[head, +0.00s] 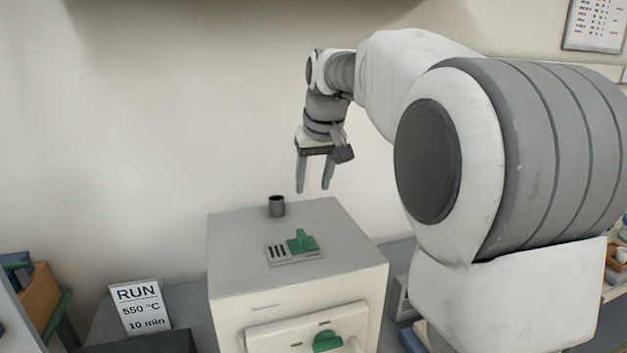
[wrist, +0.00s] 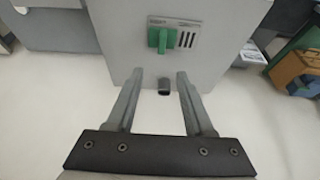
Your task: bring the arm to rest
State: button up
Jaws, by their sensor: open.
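My gripper (head: 313,188) hangs at the end of my bent arm, pointing down above the back part of the furnace (head: 235,245). Its two fingers are apart with nothing between them; the open fingers also show in the wrist view (wrist: 158,80). The furnace has a small dark chimney (head: 277,206) and a green lever (head: 301,241) on a plate on its top. The fingertips are above the furnace top and apart from it. In the wrist view the chimney (wrist: 164,86) shows between the fingertips, farther off.
A card (head: 140,308) reading RUN 550 °C 10 min stands left of the furnace. A green knob (head: 327,341) is on the furnace front. An orange-brown box (head: 38,290) is at the far left. A wall (head: 170,130) rises behind; the air around the gripper looks clear.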

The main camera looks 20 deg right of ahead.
jog(key=s+a+f, duration=0.2)
jog(key=s+f, duration=0.1)
jog(key=s, duration=0.6)
jog(key=s+a+f, duration=0.1)
jog(key=s+f, duration=0.2)
jog(key=s, duration=0.7)
jog(key=s+a+f+t, duration=0.1)
jog(key=s+a+f, duration=0.1)
jog(key=s, duration=0.8)
jog(key=shift+a+f, duration=0.3)
jog(key=shift+f, duration=0.4)
jog(key=shift+w+a, duration=0.1)
jog(key=shift+a, duration=0.05)
